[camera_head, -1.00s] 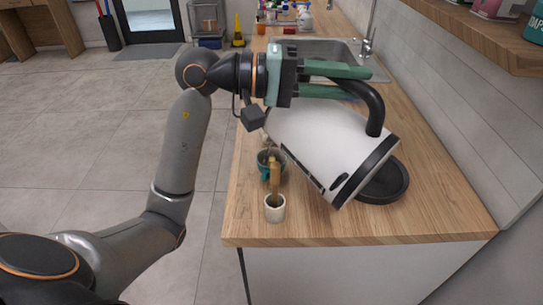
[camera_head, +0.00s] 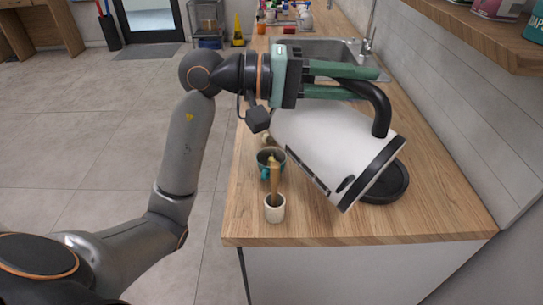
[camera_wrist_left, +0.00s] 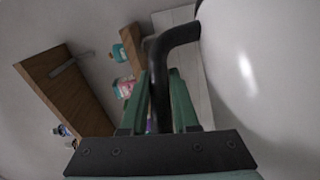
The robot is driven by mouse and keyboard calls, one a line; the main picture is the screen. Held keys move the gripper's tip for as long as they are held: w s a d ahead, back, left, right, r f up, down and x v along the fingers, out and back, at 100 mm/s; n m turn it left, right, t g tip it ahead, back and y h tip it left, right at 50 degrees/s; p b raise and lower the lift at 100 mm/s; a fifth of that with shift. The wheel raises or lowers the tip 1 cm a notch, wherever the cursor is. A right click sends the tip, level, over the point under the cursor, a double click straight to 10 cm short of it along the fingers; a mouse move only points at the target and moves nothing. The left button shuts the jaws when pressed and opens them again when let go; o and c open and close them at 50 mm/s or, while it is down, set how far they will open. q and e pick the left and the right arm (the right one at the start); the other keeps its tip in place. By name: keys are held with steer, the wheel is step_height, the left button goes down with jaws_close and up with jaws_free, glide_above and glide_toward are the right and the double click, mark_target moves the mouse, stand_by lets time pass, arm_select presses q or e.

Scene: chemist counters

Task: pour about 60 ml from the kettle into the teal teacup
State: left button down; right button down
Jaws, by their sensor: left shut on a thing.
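The white kettle (camera_head: 330,140) with black trim is tilted far over, its base end to the lower right and its upper end to the left, near the teal teacup (camera_head: 263,174). My left gripper (camera_head: 378,82) is shut on the kettle's black handle; the left wrist view shows the green fingers (camera_wrist_left: 172,100) on either side of the handle, beside the white body (camera_wrist_left: 262,70). The teacup stands upright on the counter, partly hidden behind a wooden pestle. The spout's tip and any stream are too unclear to make out. My right gripper is not in view.
A white mortar (camera_head: 275,210) holding the pestle (camera_head: 275,175) stands just in front of the teacup. The black kettle base (camera_head: 393,186) lies at the right, partly under the kettle. The sink (camera_head: 335,48) is behind. The counter's (camera_head: 350,225) front is clear.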

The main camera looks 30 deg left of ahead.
mark_target(382, 122)
arm_select(q)
steer(key=shift+a+r, duration=0.2)
steer(key=shift+r, duration=0.15)
stand_by(0.3)
steer(key=shift+s+d+f+m+p, duration=0.15)
steer(key=shift+s+d+p, duration=0.2)
steer(key=shift+d, duration=0.3)
steer(key=shift+s+d+f+m+p, duration=0.15)
steer(key=shift+d+p, duration=0.25)
steer(key=shift+d, duration=0.2)
steer(key=shift+m+g+y, duration=0.4)
steer(key=shift+m+y, duration=0.3)
steer(key=shift+y, duration=0.1)
steer(key=d+f+b, duration=0.1)
steer(key=s+d+f, duration=0.1)
steer(key=d+f, duration=0.1)
steer(key=shift+d+b, duration=0.1)
steer(key=shift+b, duration=0.3)
steer(key=shift+s+d+f, duration=0.1)
steer(key=shift+d+f, duration=0.1)
steer(key=shift+f, duration=0.05)
steer(key=shift+s+d+f+m, duration=0.1)
steer(key=shift+d+f+m, duration=0.2)
steer(key=shift+d, duration=0.1)
steer(key=shift+r, duration=0.1)
steer(key=shift+y, duration=0.3)
